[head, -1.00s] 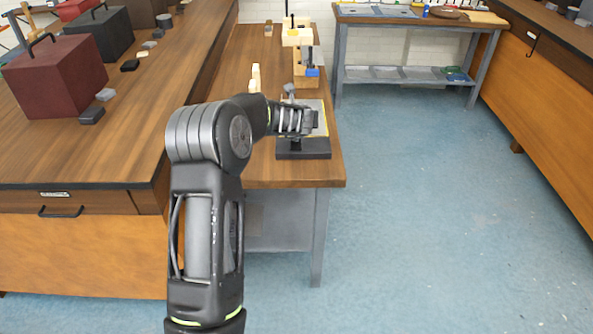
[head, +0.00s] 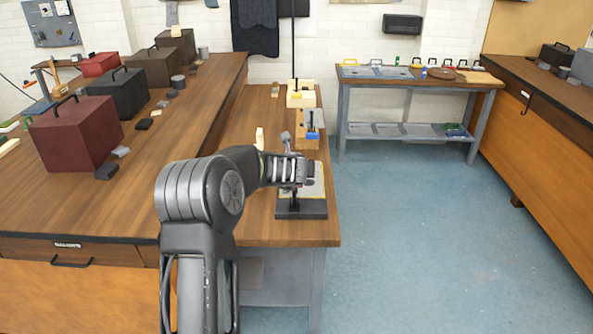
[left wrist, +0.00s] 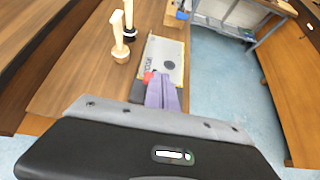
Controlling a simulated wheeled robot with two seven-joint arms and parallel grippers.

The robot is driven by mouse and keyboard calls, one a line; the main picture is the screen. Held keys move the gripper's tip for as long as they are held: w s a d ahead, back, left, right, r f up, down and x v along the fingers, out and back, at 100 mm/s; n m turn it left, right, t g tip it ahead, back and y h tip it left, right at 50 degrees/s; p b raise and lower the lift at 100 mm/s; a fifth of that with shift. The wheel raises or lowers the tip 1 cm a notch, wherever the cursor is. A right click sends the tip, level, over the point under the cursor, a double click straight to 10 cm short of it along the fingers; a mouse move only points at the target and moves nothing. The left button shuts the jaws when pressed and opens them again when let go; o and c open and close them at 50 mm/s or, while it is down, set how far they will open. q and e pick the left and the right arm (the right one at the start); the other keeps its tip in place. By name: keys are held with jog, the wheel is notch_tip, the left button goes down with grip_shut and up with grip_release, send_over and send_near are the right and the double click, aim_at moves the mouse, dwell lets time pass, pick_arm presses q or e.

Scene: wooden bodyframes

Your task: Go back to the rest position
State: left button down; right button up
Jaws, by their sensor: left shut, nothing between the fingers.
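My left arm reaches in from the bottom left of the head view over the narrow wooden bench (head: 265,228). My left gripper (head: 306,173) is at the arm's far end, over a black stand (head: 302,209) with a pale panel. It is shut and looks empty. In the left wrist view the pale panel (left wrist: 170,60) lies just beyond a purple-grey part and a small red part; I cannot tell whether anything touches it. My right gripper is in neither view.
Pale wooden pegs (left wrist: 119,40) stand beside the panel. Wooden fixtures (head: 301,95) stand farther along the bench. A long counter (head: 60,212) with a dark red box (head: 75,135) is on the left. The blue floor (head: 420,240) to the right is clear.

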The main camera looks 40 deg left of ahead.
pick_arm(q)
jog(key=shift+a+f, duration=0.1)
jog(key=shift+m, duration=0.3)
jog(key=s+d+f+m+g+h+b, duration=0.1)
jog(key=s+d+f+m+h, duration=0.35)
jog(key=d+f+m, duration=0.85)
jog(key=s+d+f+m+g+h, duration=0.1)
jog(key=s+d+f+m, duration=0.6)
jog(key=d+f+m, duration=0.7)
jog(key=s+d+f+m+g+h, duration=0.1)
jog(key=s+d+f+m+g, duration=0.1)
jog(key=s+d, duration=0.4)
jog(key=s+d+f+m+g+h+b, duration=0.1)
jog(key=s+d+f+m, duration=0.4)
jog(key=s, duration=0.8)
jog(key=s+d+f+m+g+h+b, duration=0.1)
jog(key=s+d+f+m+g+h, duration=0.2)
jog(key=s+d+m, duration=0.4)
jog(key=s+d+f, duration=0.1)
jog(key=s, duration=0.1)
jog(key=shift+s+d+g, duration=0.3)
jog(key=shift+s+d, duration=0.1)
